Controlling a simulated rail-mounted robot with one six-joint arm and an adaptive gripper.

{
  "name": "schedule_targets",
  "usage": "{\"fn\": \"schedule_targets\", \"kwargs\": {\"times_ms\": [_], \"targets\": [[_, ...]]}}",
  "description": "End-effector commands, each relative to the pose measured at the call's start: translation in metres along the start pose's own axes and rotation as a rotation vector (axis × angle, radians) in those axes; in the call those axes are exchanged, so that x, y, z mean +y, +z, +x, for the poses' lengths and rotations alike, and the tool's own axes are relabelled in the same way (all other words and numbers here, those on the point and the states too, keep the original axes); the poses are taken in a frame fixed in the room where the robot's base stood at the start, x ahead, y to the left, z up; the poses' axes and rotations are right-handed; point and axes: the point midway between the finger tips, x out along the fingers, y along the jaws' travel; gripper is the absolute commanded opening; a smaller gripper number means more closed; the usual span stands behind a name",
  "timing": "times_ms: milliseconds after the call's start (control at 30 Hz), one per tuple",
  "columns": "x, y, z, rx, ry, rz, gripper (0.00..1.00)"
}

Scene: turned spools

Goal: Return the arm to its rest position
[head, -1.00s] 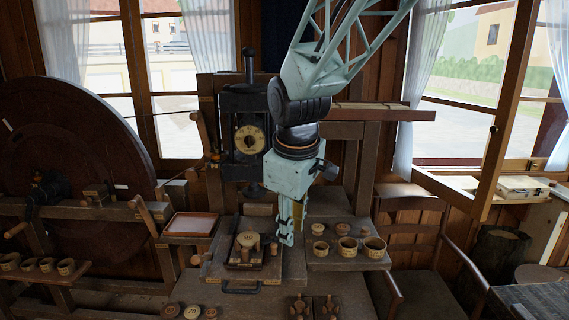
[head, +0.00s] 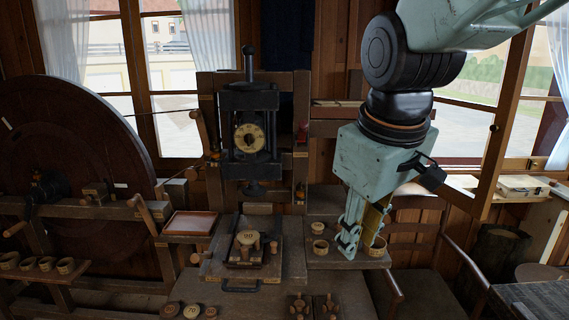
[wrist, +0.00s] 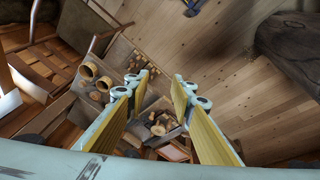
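My gripper (head: 363,246) hangs at the right of the bench in the head view, its fingers pointing down in front of the side shelf. In the wrist view my gripper (wrist: 159,85) has its two yellow-lined fingers apart, with nothing held between them. Wooden cups stand on the side shelf: one cup (head: 320,247) is left of the fingers, and another (head: 379,251) is partly hidden behind them.
A black press (head: 249,135) with a round dial stands at the back. A large dark wheel (head: 70,140) is at the left. An orange-brown tray (head: 190,224) sits beside the bench. A wooden chair (head: 468,250) stands at right. Open floor (wrist: 210,50) shows in the wrist view.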

Motion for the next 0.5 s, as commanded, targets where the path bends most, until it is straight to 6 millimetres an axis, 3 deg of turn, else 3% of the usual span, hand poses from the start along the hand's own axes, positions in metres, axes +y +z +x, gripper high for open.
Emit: {"fn": "schedule_targets", "kwargs": {"times_ms": [500], "targets": [[-0.011, 0.090, -0.036, 0.012, 0.012, 0.245, 0.23]]}}
